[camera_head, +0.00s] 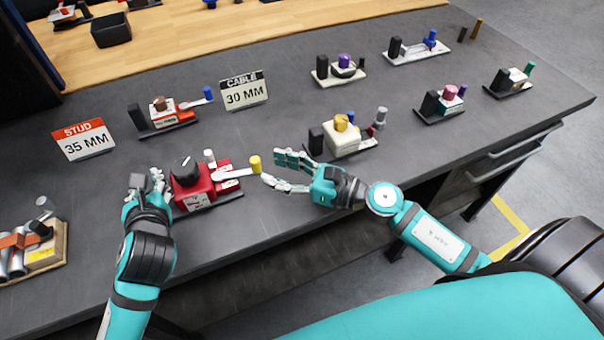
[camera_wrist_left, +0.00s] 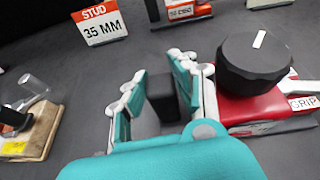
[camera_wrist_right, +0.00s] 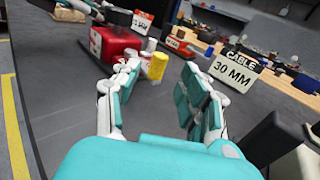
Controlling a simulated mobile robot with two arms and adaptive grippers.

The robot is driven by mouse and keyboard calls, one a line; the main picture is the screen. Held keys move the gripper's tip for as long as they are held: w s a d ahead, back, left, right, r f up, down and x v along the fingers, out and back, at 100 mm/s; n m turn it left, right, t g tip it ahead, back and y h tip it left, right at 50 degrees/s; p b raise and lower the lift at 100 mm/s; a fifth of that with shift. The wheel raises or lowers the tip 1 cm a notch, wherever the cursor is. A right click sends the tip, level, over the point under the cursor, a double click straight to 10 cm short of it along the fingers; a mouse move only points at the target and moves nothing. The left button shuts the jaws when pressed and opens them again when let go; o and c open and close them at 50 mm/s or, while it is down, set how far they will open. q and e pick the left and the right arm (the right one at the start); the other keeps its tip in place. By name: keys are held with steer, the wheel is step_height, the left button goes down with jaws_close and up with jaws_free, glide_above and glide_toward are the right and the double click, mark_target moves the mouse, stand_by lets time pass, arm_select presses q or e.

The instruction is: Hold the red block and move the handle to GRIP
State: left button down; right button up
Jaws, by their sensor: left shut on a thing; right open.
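The red block (camera_head: 192,194) stands on a dark base on the grey bench, with a black knob (camera_head: 184,170) on top. Its white handle (camera_head: 230,174) points right and ends in a yellow cylinder (camera_head: 254,164). My left gripper (camera_head: 150,183) is at the block's left side, shut on a black upright post (camera_wrist_left: 160,95) beside the red block. A "GRIP" label (camera_wrist_left: 303,103) shows at the block's right in the left wrist view. My right gripper (camera_head: 275,168) is open and empty, just right of the yellow cylinder, which shows beyond its fingers in the right wrist view (camera_wrist_right: 158,66).
Signs "STUD 35 MM" (camera_head: 84,140) and "CABLE 30 MM" (camera_head: 245,91) stand behind. Similar units, one orange-red (camera_head: 160,115) and one with a yellow knob (camera_head: 345,138), stand nearby. A wooden-based unit (camera_head: 35,250) is at far left. Bench in front of the block is clear.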

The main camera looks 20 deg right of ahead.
steer(key=v, duration=0.6)
steer(key=shift+s+d, duration=0.15)
